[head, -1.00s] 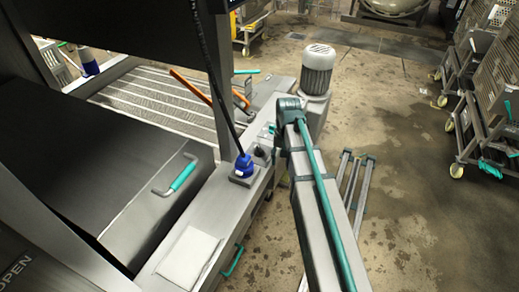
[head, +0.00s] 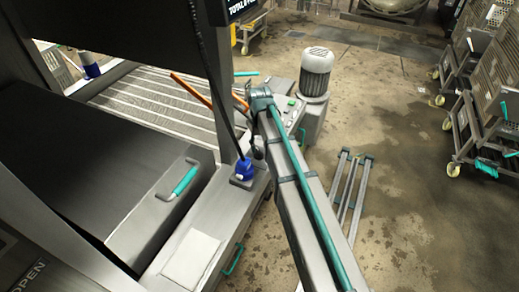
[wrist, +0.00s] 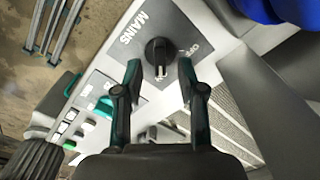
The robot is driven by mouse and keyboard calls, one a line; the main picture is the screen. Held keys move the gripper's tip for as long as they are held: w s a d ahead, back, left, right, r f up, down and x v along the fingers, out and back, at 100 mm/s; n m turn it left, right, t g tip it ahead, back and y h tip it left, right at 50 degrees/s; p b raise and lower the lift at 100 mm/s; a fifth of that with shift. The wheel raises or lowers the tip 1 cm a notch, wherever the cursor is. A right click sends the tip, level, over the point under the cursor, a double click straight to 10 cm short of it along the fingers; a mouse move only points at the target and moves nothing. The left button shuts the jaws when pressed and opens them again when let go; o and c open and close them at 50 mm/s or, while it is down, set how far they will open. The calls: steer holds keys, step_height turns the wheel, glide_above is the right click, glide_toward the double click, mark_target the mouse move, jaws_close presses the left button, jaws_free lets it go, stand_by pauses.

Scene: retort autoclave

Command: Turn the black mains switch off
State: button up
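The black mains switch (wrist: 157,52) is a round knob on a pale panel in the wrist view, beside the printed word MAINS. Its white mark points toward the bottom of that view, and a partly covered OFF label is to its right. My gripper (wrist: 159,68) is open, with one teal-tipped finger on each side of the knob's lower part. Gaps show between knob and fingers; I cannot tell the height of the fingertips over the panel.
A blue connector (head: 243,168) with a black cable stands on the steel ledge close to the panel. Green and white buttons (wrist: 100,108) sit on the panel left of my gripper. A grey motor (head: 316,72) stands behind the panel.

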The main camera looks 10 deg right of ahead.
mark_target(260, 152)
steer(key=shift+f+p, duration=0.35)
steer(key=shift+f, duration=1.45)
jaws_close()
